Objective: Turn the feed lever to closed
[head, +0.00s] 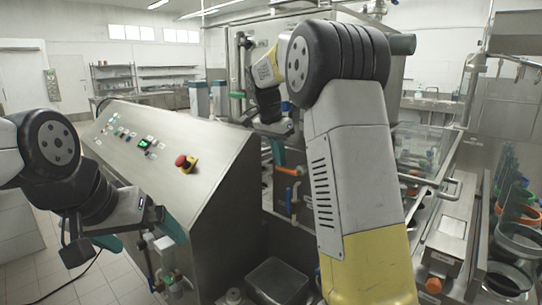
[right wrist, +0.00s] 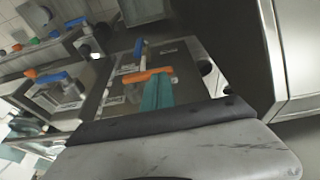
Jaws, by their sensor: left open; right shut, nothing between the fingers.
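An orange lever (right wrist: 146,75) shows in the right wrist view, lying across a steel panel. The closed teal fingertips of my right gripper (right wrist: 157,92) are right at it, overlapping its near side; whether they touch cannot be told. In the head view the orange lever (head: 288,170) is just below my right gripper (head: 279,155), which is shut and holds nothing. My left gripper (head: 140,236) is open and empty, in front of the sloped console at the left.
A blue lever (right wrist: 138,48) stands beyond the orange one, and another blue handle (right wrist: 55,77) is at the left. The steel console (head: 185,150) carries buttons and a red emergency stop (head: 182,162). Coloured rings (head: 518,213) hang at the right.

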